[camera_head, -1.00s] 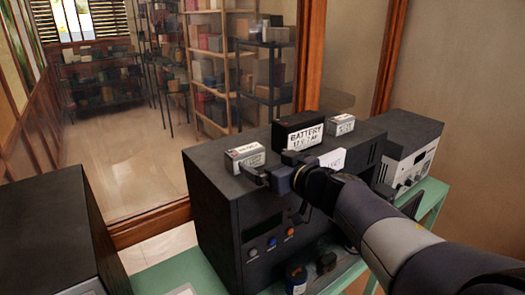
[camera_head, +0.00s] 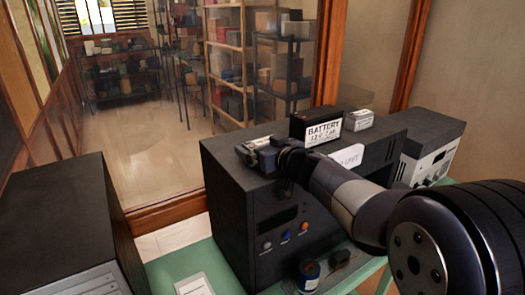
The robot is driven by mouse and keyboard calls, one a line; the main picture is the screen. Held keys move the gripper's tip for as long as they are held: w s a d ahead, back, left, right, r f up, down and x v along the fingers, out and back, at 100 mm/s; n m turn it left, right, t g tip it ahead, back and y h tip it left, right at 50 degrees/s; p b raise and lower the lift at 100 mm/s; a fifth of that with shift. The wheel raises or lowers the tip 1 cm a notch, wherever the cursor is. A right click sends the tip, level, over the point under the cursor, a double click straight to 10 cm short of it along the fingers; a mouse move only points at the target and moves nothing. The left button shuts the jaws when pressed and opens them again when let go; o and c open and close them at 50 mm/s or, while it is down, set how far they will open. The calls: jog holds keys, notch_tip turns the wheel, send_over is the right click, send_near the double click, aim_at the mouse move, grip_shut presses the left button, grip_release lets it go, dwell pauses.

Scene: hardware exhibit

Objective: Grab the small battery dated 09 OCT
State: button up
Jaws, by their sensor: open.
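A small white-labelled battery (camera_head: 257,142) sits on top of the black cabinet at its left end. Its front is largely hidden by my gripper (camera_head: 260,153). Another small, pale-labelled battery (camera_head: 359,120) sits at the back right of the cabinet top. The date print on both is too small or hidden to read. My gripper is open, with its fingers at the left small battery. I cannot tell whether they touch it or stand around it.
A larger black battery labelled BATTERY (camera_head: 318,128) stands between the small ones on the black cabinet (camera_head: 222,190). A white card (camera_head: 347,157) is behind my arm. A grey device (camera_head: 432,150) stands right; another black cabinet (camera_head: 70,215) stands left. Green bench (camera_head: 185,262) shows between.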

jog(key=shift+r, duration=0.15)
jog(key=c, duration=1.2)
